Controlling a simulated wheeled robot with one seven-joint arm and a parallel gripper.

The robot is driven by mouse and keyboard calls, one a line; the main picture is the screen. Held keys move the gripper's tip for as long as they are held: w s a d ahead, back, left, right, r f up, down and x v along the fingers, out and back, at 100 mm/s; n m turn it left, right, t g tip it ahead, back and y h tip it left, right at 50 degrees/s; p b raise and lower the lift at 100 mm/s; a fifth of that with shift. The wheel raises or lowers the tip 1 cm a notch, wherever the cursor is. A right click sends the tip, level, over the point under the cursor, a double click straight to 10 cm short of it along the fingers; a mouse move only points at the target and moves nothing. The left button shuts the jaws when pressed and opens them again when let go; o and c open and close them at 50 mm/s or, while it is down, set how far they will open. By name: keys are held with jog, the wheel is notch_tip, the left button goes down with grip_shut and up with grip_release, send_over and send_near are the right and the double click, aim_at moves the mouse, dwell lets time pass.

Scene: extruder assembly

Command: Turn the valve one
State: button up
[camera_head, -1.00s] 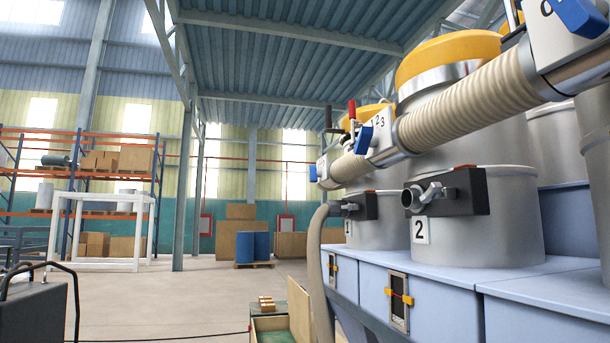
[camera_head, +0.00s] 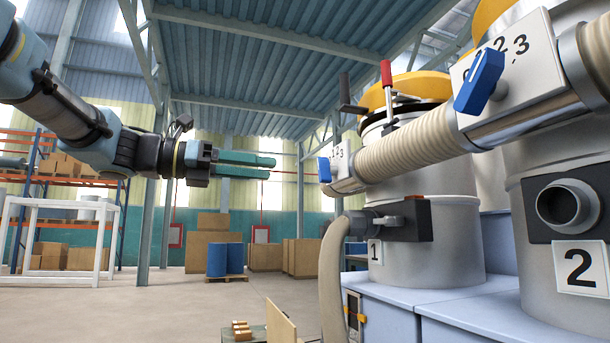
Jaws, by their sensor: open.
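A blue valve handle (camera_head: 325,169) sits on a white plate with numbers, at the left end of the ribbed beige pipe (camera_head: 408,149), above the machine marked 1 (camera_head: 375,251). A second, larger blue valve handle (camera_head: 480,82) sits on a numbered white plate (camera_head: 508,60) at the upper right, nearer to me. My gripper (camera_head: 275,167) reaches in from the left with two teal fingers pointing right. It is open and empty. Its tips are a short gap left of the first blue handle in the picture; the depth between them is hard to tell.
Silver hoppers stand on a light blue base (camera_head: 450,325) at the right; the nearer one is marked 2 (camera_head: 582,267). Blue barrels (camera_head: 225,259) and boxes stand far back.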

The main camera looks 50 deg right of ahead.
aim_at(319, 166)
jog(key=shift+g, duration=0.4)
jog(key=p+x, duration=0.1)
jog(key=x, duration=0.2)
jog(key=p+x, duration=0.1)
jog(key=x, duration=0.3)
jog(key=r+p+x, duration=0.1)
jog(key=p+x, duration=0.1)
jog(key=x, duration=0.2)
jog(key=shift+s+d+r, duration=0.1)
jog(key=shift+s, duration=0.05)
grip_shut()
